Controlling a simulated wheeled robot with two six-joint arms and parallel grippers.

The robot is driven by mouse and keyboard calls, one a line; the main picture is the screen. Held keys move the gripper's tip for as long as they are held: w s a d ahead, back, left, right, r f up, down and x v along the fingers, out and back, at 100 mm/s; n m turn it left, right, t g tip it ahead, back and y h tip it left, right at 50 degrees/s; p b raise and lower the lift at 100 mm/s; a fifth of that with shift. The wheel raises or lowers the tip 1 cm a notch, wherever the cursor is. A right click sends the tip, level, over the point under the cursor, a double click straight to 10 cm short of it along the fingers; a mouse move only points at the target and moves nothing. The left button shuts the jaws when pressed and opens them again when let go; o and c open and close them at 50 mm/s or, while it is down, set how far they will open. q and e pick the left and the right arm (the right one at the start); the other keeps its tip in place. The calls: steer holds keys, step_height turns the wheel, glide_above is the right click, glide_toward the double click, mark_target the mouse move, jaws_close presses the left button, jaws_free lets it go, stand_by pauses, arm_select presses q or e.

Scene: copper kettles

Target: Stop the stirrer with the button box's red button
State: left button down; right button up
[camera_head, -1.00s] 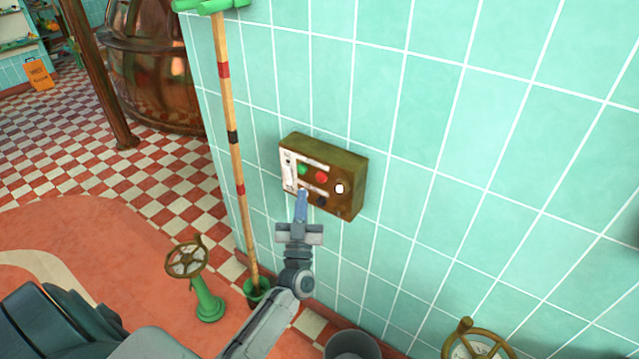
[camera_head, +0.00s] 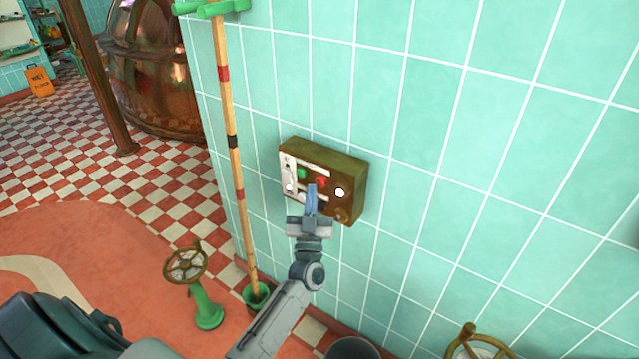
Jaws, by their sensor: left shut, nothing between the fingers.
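The brown button box (camera_head: 357,170) is fixed to the tiled wall in the middle of the view. On its face are a green button (camera_head: 302,173), a red button (camera_head: 321,182) and a white round one (camera_head: 339,193). My left gripper (camera_head: 311,188) is shut and empty, its blue fingers pointing up in front of the box. The fingertips overlap the lower left edge of the red button; I cannot tell whether they touch it. The lower part of the box face is partly hidden by the fingers. My right gripper is not in view.
A wooden pole (camera_head: 235,160) with coloured bands stands upright left of the box. A green valve stand with a handwheel (camera_head: 186,264) is at lower left. Another brass wheel (camera_head: 476,342) is at the bottom right. The wall right of the box is clear.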

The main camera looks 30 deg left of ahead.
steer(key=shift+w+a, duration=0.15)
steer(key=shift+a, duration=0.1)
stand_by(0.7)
arm_select(q)
steer(key=shift+w, duration=0.2)
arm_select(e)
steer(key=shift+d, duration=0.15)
arm_select(q)
steer(key=shift+w, duration=0.25)
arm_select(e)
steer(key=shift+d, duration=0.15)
arm_select(q)
steer(key=shift+w, duration=0.45)
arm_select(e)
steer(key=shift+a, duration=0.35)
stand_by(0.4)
arm_select(q)
steer(key=shift+s, duration=0.1)
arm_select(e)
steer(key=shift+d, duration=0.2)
arm_select(q)
steer(key=shift+s+p, duration=0.55)
steer(key=shift+s, duration=0.25)
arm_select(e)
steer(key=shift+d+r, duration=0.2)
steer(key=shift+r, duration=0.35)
